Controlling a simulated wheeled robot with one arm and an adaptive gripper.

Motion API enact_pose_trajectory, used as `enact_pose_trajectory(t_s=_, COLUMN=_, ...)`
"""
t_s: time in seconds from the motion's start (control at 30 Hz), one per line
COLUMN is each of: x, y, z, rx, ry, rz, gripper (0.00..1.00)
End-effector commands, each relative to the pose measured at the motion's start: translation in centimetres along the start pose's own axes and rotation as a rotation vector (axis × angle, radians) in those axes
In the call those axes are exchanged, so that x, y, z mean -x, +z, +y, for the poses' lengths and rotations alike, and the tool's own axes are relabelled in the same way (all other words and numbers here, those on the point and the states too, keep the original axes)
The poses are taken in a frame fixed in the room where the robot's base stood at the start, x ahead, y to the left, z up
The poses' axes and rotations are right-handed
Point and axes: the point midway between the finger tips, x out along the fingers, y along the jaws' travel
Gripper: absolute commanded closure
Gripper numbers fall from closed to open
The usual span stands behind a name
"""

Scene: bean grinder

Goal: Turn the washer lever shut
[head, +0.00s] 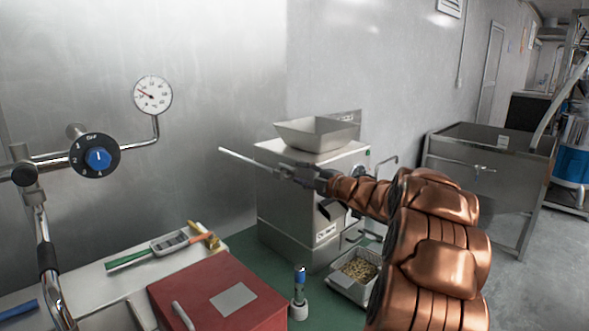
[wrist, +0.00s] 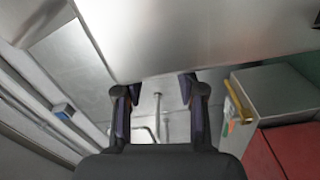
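My gripper (head: 307,176) is in front of the grinder's upper body in the head view. In the wrist view, its two dark fingers (wrist: 159,104) stand apart with a clear gap between them. A thin pale rod (head: 243,158) runs left from the gripper in the head view; I cannot tell whether they touch. A thin upright rod (wrist: 160,118) shows between the fingers in the wrist view, and nothing is seen clamped. No part is plainly marked as the washer lever. A round dial with a blue knob (head: 98,158) sits on the pipe at left, apart from the gripper.
The steel grinder (head: 285,210) has a hopper (head: 316,134) on top and a tray of beans (head: 341,283) below. A red box (head: 190,284), a small bottle (head: 299,285) and a pressure gauge (head: 152,95) are nearby. A steel sink (head: 480,146) stands at right.

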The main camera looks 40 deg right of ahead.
Motion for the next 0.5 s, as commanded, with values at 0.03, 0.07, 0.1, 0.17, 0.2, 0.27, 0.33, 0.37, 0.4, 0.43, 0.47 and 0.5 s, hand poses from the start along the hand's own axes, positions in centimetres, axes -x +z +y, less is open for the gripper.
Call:
enact_pose_trajectory(t_s=0.03, x=-0.9, y=-0.2, z=0.1, rx=0.000, ry=-0.001, rz=0.003, gripper=0.61)
enact_pose_trajectory(t_s=0.07, x=-1.3, y=-0.2, z=0.1, rx=0.001, ry=-0.001, rz=0.003, gripper=0.61)
enact_pose_trajectory(t_s=0.1, x=-1.7, y=-0.2, z=0.1, rx=0.000, ry=-0.001, rz=0.002, gripper=0.61)
enact_pose_trajectory(t_s=0.17, x=-2.3, y=-0.2, z=0.1, rx=-0.001, ry=-0.001, rz=0.001, gripper=0.61)
enact_pose_trajectory(t_s=0.2, x=-2.7, y=-0.1, z=0.1, rx=-0.001, ry=-0.001, rz=0.000, gripper=0.61)
enact_pose_trajectory(t_s=0.27, x=-3.1, y=-0.1, z=0.0, rx=-0.002, ry=-0.001, rz=-0.001, gripper=0.61)
enact_pose_trajectory(t_s=0.33, x=-3.4, y=-0.1, z=0.0, rx=-0.002, ry=-0.001, rz=-0.001, gripper=0.61)
enact_pose_trajectory(t_s=0.37, x=-3.5, y=-0.1, z=0.0, rx=-0.002, ry=-0.001, rz=-0.001, gripper=0.61)
enact_pose_trajectory(t_s=0.4, x=-3.6, y=-0.1, z=0.0, rx=-0.002, ry=-0.001, rz=-0.001, gripper=0.61)
enact_pose_trajectory(t_s=0.43, x=-3.6, y=-0.1, z=0.0, rx=-0.002, ry=-0.001, rz=-0.001, gripper=0.61)
enact_pose_trajectory(t_s=0.47, x=-3.7, y=-0.1, z=0.0, rx=-0.002, ry=0.000, rz=-0.001, gripper=0.61)
enact_pose_trajectory(t_s=0.5, x=-3.7, y=-0.1, z=0.0, rx=-0.002, ry=0.000, rz=-0.001, gripper=0.61)
